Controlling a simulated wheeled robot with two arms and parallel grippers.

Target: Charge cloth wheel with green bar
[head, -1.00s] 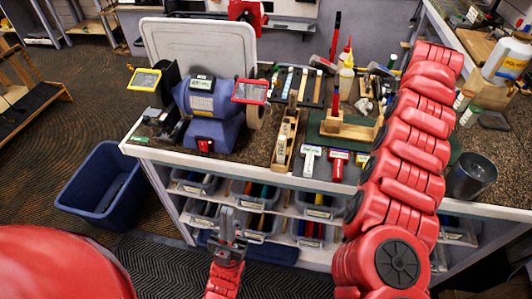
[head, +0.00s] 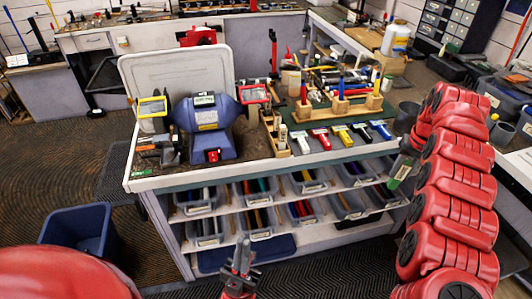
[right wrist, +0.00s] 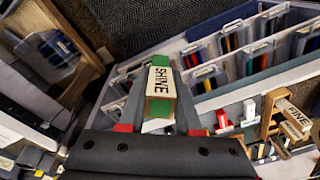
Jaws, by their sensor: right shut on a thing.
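The green bar (right wrist: 160,92), with a pale label reading SHINE, is held between the fingers of my right gripper (right wrist: 160,112) in the right wrist view. In the head view the bar (head: 399,172) shows above the front right of the bench, beside my red right arm. The pale cloth wheel (head: 253,113) is on the right side of the blue buffing machine (head: 207,126), partly hidden by the red-framed shield. The bar is well apart from it. My left gripper (head: 239,256) points up in front of the bench's lower shelves; its finger gap is unclear.
Several coloured pieces with white parts (head: 320,139) lie along the bench (head: 262,168) front. Wooden tool holders (head: 340,106) stand behind them. Bins of coloured rods (head: 301,211) fill the shelves below. A blue tub (head: 76,230) stands on the floor at left.

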